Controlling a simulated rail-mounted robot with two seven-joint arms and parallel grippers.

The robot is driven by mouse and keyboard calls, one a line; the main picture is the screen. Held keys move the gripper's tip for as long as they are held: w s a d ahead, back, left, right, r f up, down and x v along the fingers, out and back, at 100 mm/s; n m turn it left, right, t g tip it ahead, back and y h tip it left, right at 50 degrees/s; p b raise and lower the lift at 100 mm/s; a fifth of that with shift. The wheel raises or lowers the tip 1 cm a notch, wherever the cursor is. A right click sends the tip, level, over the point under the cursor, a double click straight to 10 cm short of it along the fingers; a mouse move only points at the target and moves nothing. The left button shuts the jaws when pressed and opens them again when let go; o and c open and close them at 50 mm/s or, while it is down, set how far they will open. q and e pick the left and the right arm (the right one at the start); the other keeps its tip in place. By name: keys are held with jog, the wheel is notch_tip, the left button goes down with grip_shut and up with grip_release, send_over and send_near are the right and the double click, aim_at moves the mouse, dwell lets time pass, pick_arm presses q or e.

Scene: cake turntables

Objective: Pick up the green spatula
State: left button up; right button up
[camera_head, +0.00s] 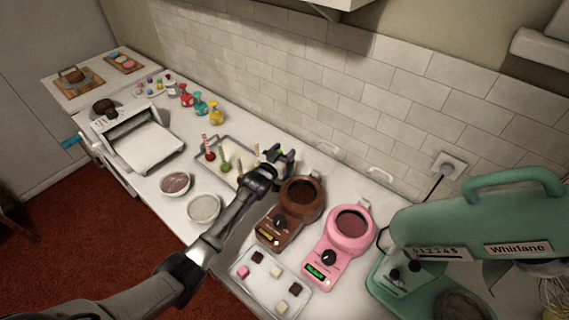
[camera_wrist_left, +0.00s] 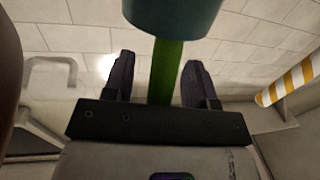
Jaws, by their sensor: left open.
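My left gripper (camera_head: 281,153) is open beside the far right end of a metal tray rack (camera_head: 236,143). In the left wrist view a green shaft with a wide teal end (camera_wrist_left: 172,18), apparently the green spatula, shows between the two spread dark fingers (camera_wrist_left: 158,72). I cannot tell whether the fingers touch it. In the head view my gripper largely hides this spot. A red-ended tool with a striped handle (camera_head: 208,148) and a green-ended tool (camera_head: 225,166) stand at the tray. My right gripper is not in view.
A brown machine (camera_head: 293,204) and a pink machine (camera_head: 345,235) stand close right of my left arm. A yellow-and-white striped handle (camera_wrist_left: 290,80) is at the right in the wrist view. White bowls (camera_head: 204,208) sit left of the arm. A tiled wall (camera_head: 300,95) rises behind.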

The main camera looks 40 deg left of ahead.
pick_arm(q)
jog(key=c, duration=0.6)
grip_shut()
jog(key=shift+r, duration=0.1)
